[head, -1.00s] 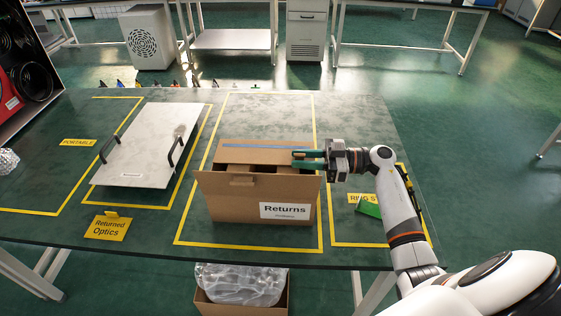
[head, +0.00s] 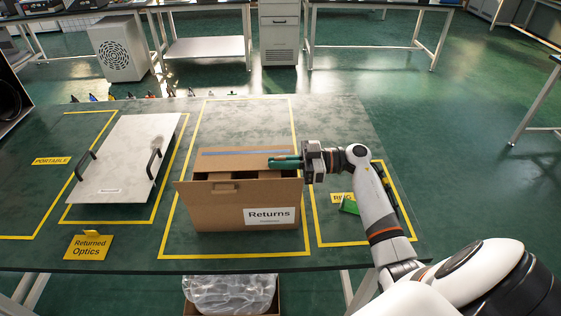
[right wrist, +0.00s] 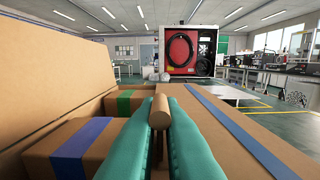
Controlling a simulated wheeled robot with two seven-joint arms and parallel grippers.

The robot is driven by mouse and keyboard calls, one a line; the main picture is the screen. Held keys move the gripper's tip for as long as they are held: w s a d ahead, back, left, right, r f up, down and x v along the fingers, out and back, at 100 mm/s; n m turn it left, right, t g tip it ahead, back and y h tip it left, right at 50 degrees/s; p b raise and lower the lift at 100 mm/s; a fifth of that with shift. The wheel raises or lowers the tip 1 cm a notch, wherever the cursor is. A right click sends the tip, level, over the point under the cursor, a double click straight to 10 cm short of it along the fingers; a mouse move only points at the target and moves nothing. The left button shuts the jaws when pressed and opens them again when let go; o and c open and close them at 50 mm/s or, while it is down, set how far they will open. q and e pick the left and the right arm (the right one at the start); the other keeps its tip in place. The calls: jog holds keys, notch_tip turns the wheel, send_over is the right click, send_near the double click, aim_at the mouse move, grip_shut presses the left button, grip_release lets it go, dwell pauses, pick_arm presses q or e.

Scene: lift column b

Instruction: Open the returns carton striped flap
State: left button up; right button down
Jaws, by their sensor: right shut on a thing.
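The returns carton (head: 220,215) is a brown box with a "Returns" label, standing on the table. Its striped flap (head: 225,163) has a blue stripe and lies roughly flat over the far part of the top; it shows in the right wrist view at the right (right wrist: 235,125). My right gripper (head: 272,162), with green fingers, reaches in from the carton's right. It is shut on a brown round grip (right wrist: 160,112) by the striped flap's near edge. The near flap (right wrist: 50,85) stands up, leaning outward. My left gripper is not in view.
Boxes with green (right wrist: 124,101) and blue (right wrist: 82,140) bands lie inside the carton. A pale panel with black handles (head: 125,165) lies to the left. A yellow "Returned Optics" sign (head: 88,247) stands at the front left. The table behind the carton (head: 245,122) is clear.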

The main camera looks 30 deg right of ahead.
jog(key=shift+w+d+r+m+p, duration=0.15)
jog(key=shift+r+m+p, duration=0.45)
jog(key=shift+p, duration=0.95)
jog(key=shift+w+d+r+m+p, duration=0.15)
jog(key=shift+r+m+p, duration=0.45)
jog(key=shift+p, duration=1)
jog(key=shift+w+r+m+p, duration=0.15)
jog(key=shift+r+m+p, duration=0.4)
jog(key=shift+p, duration=1)
jog(key=c, duration=1.9)
grip_release()
jog(key=shift+f+b, duration=0.55)
jog(key=shift+b, duration=0.1)
jog(key=o, duration=0.3)
jog(key=b+v, duration=0.2)
jog(key=v, duration=1)
jog(key=shift+b, duration=0.3)
